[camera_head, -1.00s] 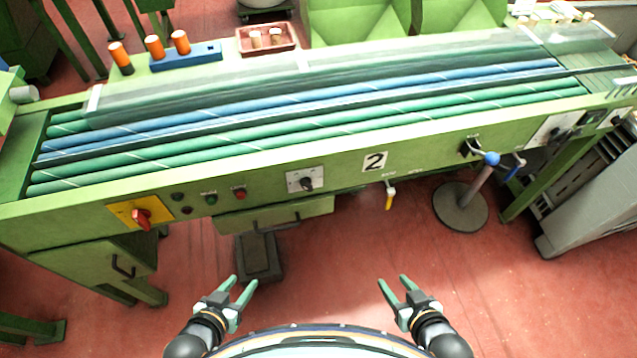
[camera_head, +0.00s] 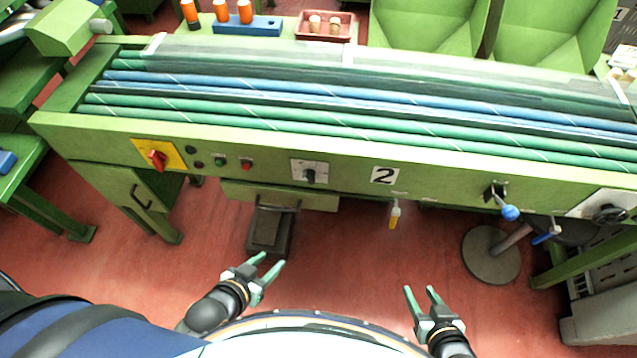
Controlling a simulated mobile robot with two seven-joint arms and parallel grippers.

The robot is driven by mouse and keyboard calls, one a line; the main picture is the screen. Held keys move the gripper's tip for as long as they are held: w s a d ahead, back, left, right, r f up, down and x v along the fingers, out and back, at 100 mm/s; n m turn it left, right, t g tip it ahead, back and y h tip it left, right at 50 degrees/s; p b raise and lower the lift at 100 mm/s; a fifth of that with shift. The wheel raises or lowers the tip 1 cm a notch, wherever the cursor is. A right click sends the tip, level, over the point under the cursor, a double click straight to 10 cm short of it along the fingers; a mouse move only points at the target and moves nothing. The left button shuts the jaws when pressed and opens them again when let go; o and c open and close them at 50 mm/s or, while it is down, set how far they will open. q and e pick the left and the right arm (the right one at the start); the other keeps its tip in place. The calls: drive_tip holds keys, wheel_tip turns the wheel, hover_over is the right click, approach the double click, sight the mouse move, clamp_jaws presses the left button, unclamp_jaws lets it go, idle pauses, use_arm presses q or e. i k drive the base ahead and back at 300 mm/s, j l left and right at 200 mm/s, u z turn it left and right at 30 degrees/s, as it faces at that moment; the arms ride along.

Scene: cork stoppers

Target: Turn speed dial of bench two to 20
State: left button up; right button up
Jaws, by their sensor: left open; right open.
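A black dial on a pale plate (camera_head: 310,173), which looks like the speed dial, sits left of the label. Its scale is too small to read. My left gripper (camera_head: 268,262) is open and empty, in front of the bench and below the dial in the picture. My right gripper (camera_head: 422,291) is open and empty, further right. Both are well apart from the dial.
The front panel also carries a red switch on a yellow plate (camera_head: 158,158), a green button (camera_head: 220,161), a red button (camera_head: 246,164) and a blue-knobbed lever (camera_head: 510,212). A drawer (camera_head: 240,192) and a yellow-tipped handle (camera_head: 394,216) hang below. A stool (camera_head: 492,255) stands at right.

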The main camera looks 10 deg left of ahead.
sight(309, 174)
drive_tip(key=l+u, duration=0.15)
drive_tip(key=l, duration=0.6)
drive_tip(key=k+l+u, duration=0.15)
drive_tip(key=l, duration=0.6)
